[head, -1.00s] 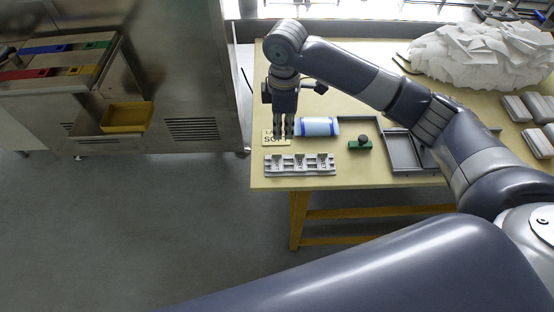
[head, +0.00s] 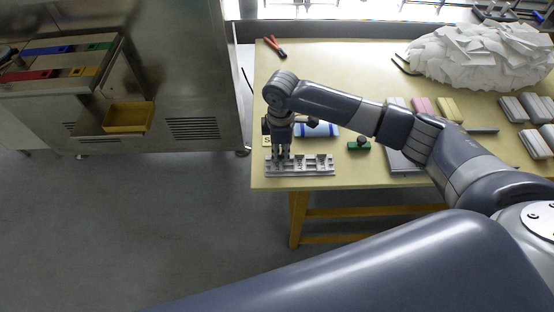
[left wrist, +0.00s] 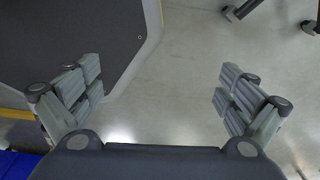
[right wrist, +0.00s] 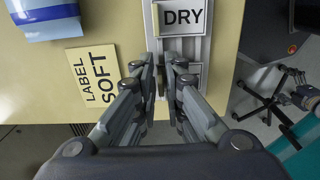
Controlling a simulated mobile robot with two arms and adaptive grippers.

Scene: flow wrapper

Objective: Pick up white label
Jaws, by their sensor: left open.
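A grey slotted tray (head: 318,172) lies near the table's front left edge. In the right wrist view the tray (right wrist: 205,50) holds a white label (right wrist: 183,18) reading "DRY". My right gripper (right wrist: 161,62) points down at the tray, just below the "DRY" label in that view. Its fingers are close together with a narrow gap; something thin shows between them, and I cannot tell whether they grip it. In the head view the right gripper (head: 283,157) is at the tray's left part. My left gripper (left wrist: 160,85) is open and empty over the floor.
A yellow card (right wrist: 92,75) reading "LABEL SOFT" lies beside the tray. A blue and white pack (head: 320,130) and a green block with a dark knob (head: 359,146) are behind the tray. A white paper heap (head: 480,55) fills the back right. A steel machine (head: 185,60) stands left.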

